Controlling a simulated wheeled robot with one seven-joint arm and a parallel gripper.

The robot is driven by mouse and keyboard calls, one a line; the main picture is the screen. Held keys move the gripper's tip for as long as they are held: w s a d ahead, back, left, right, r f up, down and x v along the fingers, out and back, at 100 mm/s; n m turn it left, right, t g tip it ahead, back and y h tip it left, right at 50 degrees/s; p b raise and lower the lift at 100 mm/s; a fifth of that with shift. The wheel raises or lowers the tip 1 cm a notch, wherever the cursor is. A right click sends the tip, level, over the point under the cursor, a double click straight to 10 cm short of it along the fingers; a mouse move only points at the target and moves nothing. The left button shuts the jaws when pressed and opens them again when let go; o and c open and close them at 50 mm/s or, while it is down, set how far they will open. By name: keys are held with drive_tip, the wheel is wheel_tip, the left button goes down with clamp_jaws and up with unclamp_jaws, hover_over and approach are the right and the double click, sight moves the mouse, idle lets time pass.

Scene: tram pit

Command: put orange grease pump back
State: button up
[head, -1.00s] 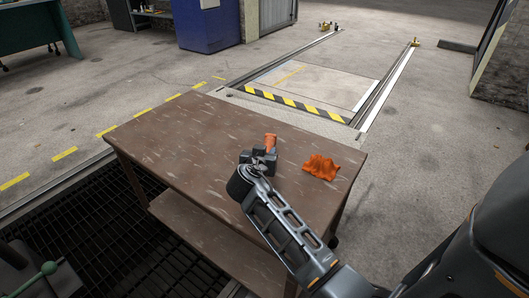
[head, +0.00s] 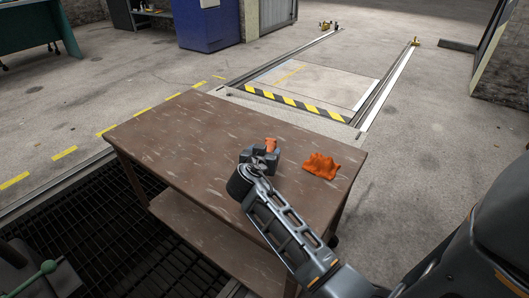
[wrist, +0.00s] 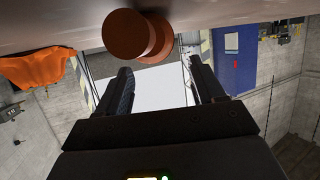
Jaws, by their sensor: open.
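The orange grease pump (head: 270,145) is on the brown table (head: 190,135), just beyond my gripper (head: 262,156), which hides its lower part in the head view. In the wrist view the pump (wrist: 130,37) shows a round brown-orange end facing the camera, with a further rounded part behind it. It sits close to the table surface along the top of that picture. My gripper (wrist: 160,88) is open, with nothing seen between its fingers. The pump appears above the left finger and the gap, apart from both fingers.
A crumpled orange cloth (head: 321,164) lies on the table right of my gripper; it also shows in the wrist view (wrist: 35,70). A dark grated pit (head: 90,235) lies left of the table. The left part of the tabletop is clear.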

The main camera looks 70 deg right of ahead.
drive_tip(key=v, duration=0.7)
drive_tip(key=shift+a+r, duration=0.15)
drive_tip(key=shift+a, duration=0.25)
